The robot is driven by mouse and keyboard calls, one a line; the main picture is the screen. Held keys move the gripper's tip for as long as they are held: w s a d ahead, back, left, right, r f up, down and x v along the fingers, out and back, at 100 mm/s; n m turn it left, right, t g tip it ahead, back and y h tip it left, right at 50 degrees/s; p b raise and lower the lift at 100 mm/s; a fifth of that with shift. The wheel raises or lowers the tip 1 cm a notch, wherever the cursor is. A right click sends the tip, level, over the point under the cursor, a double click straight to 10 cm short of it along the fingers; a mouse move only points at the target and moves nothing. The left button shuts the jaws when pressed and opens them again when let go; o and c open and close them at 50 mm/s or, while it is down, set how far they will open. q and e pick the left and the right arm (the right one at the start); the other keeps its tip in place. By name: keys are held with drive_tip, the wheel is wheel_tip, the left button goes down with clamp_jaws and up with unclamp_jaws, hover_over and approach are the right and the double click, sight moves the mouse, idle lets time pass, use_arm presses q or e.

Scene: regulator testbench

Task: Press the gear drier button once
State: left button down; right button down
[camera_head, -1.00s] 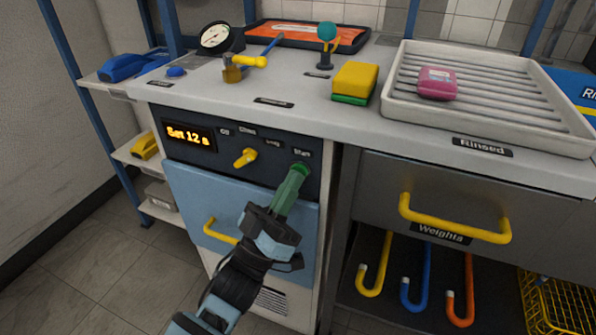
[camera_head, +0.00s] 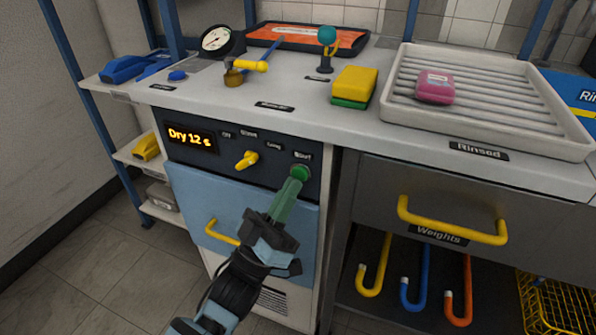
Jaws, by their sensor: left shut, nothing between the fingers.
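The gear drier is built in under the counter, with a dark control panel (camera_head: 217,160) and a blue door (camera_head: 190,205). Its display (camera_head: 190,139) reads "Dry 12 s" in yellow. A yellow knob (camera_head: 246,160) sits in the middle of the panel. The green round button (camera_head: 300,173) is at the right, under the label "Start". My left gripper (camera_head: 293,184) is shut and empty, its green fingertips just below and in front of the button. I cannot tell whether they touch it. My right gripper is not in view.
On the counter stand a gauge (camera_head: 221,40), a yellow and green sponge (camera_head: 354,85) and a white ribbed tray (camera_head: 495,95) with a pink block (camera_head: 435,87). A drawer handle (camera_head: 452,228) sticks out at the right, above several coloured hooks.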

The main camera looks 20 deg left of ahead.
use_arm(q)
drive_tip(key=shift+s, duration=0.15)
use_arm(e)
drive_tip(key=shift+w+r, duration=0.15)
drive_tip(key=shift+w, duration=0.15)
use_arm(q)
drive_tip(key=shift+s, duration=0.1)
